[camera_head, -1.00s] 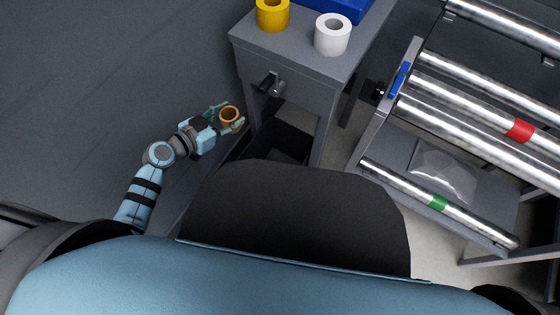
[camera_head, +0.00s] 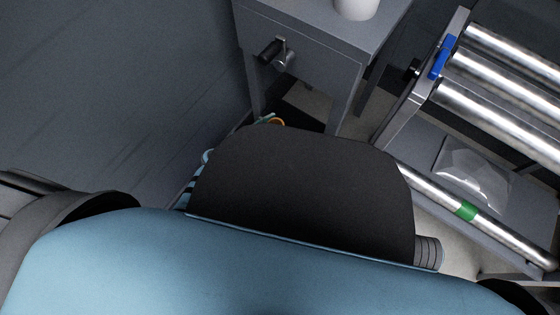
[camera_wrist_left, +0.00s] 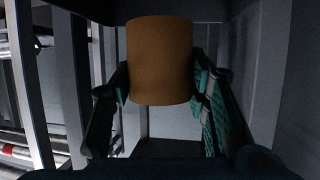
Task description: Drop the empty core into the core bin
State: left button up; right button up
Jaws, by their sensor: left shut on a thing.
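The empty core is a short brown-orange tube. In the left wrist view the core (camera_wrist_left: 160,60) sits between the two green-padded fingers of my left gripper (camera_wrist_left: 160,88), which is shut on it. In the head view only a bit of the core (camera_head: 277,122) and of my left gripper (camera_head: 268,119) shows, past the black edge of my own body. A dark, open-topped bin, which looks like the core bin, stands under the grey stand; its dark wall (camera_head: 303,117) is mostly hidden. The core appears over or beside it; I cannot tell which. My right gripper is out of view.
The grey stand (camera_head: 310,38) carries a white roll (camera_head: 355,6) and has a dark handle-like fitting on its front. To the right is a rack of shiny rollers (camera_head: 500,75), with a green-banded roller (camera_head: 466,211) and a clear bag (camera_head: 473,168) lower down.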

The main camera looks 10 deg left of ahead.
pick_arm(q)
jog(key=shift+f, duration=0.15)
jog(key=o, duration=0.9)
jog(key=v, duration=1.2)
jog(key=shift+s, duration=0.1)
